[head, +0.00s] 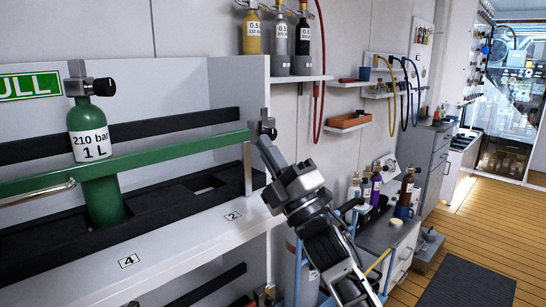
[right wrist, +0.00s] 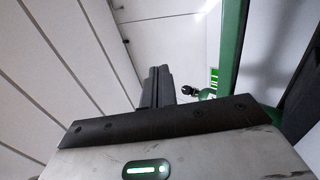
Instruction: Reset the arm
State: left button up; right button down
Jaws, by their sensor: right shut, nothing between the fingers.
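My right gripper (head: 264,127) is in the middle of the head view, raised in front of the right end of the rack (head: 240,90). It also shows in the right wrist view (right wrist: 158,70), with its fingers together and nothing between them. A green gas bottle (head: 102,160) marked 210 bar, 1 L stands upright in the rack at left, behind a green bar (head: 160,153). The gripper is well to the right of the bottle and apart from it. The bottle also shows small in the right wrist view (right wrist: 207,94). My left gripper is not in view.
The white shelf edge (head: 180,245) carries labels 4 and 2. Wall shelves (head: 300,79) hold several small bottles and an orange tray (head: 348,122). A grey cabinet (head: 385,235) with bottles stands at right. The wooden floor (head: 475,225) beyond is mostly clear, with a dark mat (head: 465,285).

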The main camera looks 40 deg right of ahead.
jog(key=shift+s, duration=0.5)
jog(key=s+a+f+m+g+h, duration=0.1)
jog(key=a+f+m+g, duration=0.25)
jog(key=f, duration=0.55)
jog(key=s+a+f+m+g, duration=0.15)
jog(key=f+m, duration=0.25)
jog(key=f, duration=0.5)
jog(key=a+f+m+g+h, duration=0.1)
jog(key=a+f+m+g, duration=0.25)
jog(key=f, duration=0.55)
jog(key=s+a+f+m+g+y, duration=0.1)
jog(key=s+a+f+m+g, duration=0.1)
jog(key=s+f, duration=0.5)
jog(key=s+a+f+m+g+y, duration=0.1)
jog(key=s+a+f+m+g, duration=0.2)
jog(key=f, duration=0.7)
jog(key=s+a+g, duration=0.2)
jog(key=s+a, duration=0.2)
jog(key=shift+s+a+m, duration=0.2)
jog(key=shift+a+m, duration=0.1)
jog(key=shift+g, duration=0.25)
